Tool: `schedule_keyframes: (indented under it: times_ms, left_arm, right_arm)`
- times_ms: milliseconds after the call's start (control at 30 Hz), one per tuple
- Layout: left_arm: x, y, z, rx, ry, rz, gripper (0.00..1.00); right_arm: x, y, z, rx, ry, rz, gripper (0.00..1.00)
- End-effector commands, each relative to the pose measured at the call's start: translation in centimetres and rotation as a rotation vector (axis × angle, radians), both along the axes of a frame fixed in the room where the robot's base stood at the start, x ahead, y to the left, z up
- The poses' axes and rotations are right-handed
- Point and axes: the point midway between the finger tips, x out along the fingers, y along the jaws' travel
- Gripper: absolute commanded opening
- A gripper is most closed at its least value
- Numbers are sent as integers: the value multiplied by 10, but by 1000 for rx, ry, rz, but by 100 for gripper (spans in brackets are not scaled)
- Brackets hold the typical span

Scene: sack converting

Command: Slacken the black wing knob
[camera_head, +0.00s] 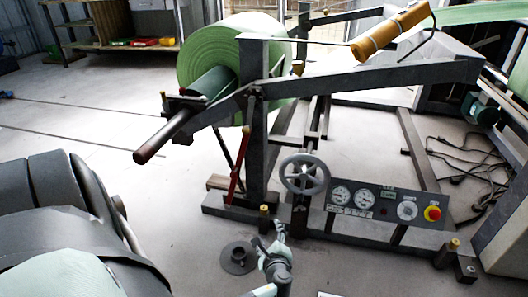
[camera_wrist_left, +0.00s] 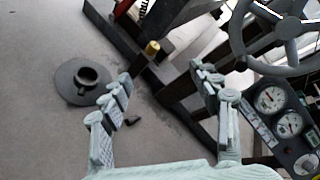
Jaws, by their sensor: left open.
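My left gripper (camera_head: 270,236) is open and empty, low over the floor in front of the unwind stand (camera_head: 256,150). In the left wrist view its spread fingers (camera_wrist_left: 160,76) have floor and a dark frame beam between them. I cannot clearly make out a black wing knob. A small dark piece with a pointed end (camera_wrist_left: 132,120) shows beside the left-hand finger, too small to identify. A dark clamp bracket (camera_head: 186,101) holds the red-tipped shaft (camera_head: 165,137) of the green roll (camera_head: 212,55); no wing shape is clear there. My right gripper is not in view.
A grey handwheel (camera_head: 304,174) and gauge panel (camera_head: 360,204) with a red stop button (camera_head: 432,213) are right of the gripper. A flanged disc (camera_head: 238,258) lies on the floor to its left. A brass-capped post (camera_wrist_left: 152,48) stands ahead.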

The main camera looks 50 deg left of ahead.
Motion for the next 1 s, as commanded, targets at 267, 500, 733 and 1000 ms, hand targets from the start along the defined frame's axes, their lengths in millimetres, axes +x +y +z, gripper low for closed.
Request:
schedule_keyframes:
  times_ms: [267,500,733,1000]
  left_arm:
    - [-42,-27,22,-354,-99,204,62]
    - [-66,-52,31,-567,-141,338,62]
    - [-75,-63,33,-647,-151,390,62]
    - [-76,-64,32,-654,-151,395,62]
  right_arm:
    - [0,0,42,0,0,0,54]
    - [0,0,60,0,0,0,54]
    - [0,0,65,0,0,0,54]
    - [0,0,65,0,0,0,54]
